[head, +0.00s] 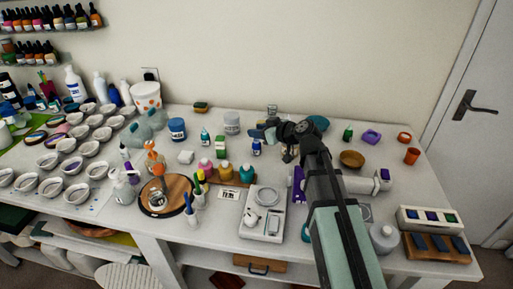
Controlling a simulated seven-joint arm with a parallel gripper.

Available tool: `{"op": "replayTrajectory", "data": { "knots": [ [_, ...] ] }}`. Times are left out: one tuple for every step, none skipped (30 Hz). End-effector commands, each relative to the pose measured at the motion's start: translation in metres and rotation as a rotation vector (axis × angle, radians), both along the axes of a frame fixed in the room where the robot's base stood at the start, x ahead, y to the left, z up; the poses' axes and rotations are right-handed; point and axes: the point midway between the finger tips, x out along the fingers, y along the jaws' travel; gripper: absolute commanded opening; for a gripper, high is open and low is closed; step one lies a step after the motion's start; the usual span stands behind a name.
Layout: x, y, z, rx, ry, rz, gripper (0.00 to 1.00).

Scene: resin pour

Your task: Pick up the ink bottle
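Several small bottles could be the ink bottle, and I cannot tell which is meant. A small blue bottle (256,148) stands on the table just below and left of my gripper (266,134). A teal bottle (205,136) stands further back, and a small green bottle (348,132) stands right of my arm. My gripper is above the table's middle, pointing left. Its fingers are small and partly overlapped, so their opening is unclear.
Wall shelves (50,28) at the upper left hold several dropper bottles. Many small white cups (87,148) crowd the left of the table. A white scale (262,213) stands near the front edge. A wooden bowl (352,159) is at the right.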

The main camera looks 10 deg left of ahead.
Motion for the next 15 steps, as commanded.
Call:
{"op": "replayTrajectory", "data": {
  "knots": [
    [0.000,0.000,-0.007,0.000,0.002,0.000,0.35],
    [0.000,0.000,-0.010,0.000,0.002,0.000,0.35],
    [0.000,0.000,-0.015,0.000,0.002,0.001,0.35],
    [0.000,0.000,-0.019,0.000,0.002,-0.001,0.35],
    [-0.001,0.000,-0.023,0.000,0.003,0.000,0.35],
    [0.004,0.005,-0.025,-0.001,0.002,0.002,0.35],
    [0.008,0.010,-0.027,0.000,0.001,0.002,0.35],
    [0.010,0.013,-0.028,-0.001,0.001,0.001,0.35],
    [0.013,0.017,-0.030,-0.001,0.001,0.001,0.35],
    [0.014,0.020,-0.031,-0.001,0.001,0.001,0.35],
    [0.015,0.021,-0.032,-0.001,0.001,0.001,0.35],
    [0.015,0.023,-0.033,-0.001,0.001,0.001,0.35],
    [0.015,0.024,-0.033,-0.001,0.001,0.001,0.35],
    [0.015,0.024,-0.033,0.000,0.000,0.000,0.35],
    [0.015,0.024,-0.033,0.000,0.000,0.000,0.35]
  ]
}}
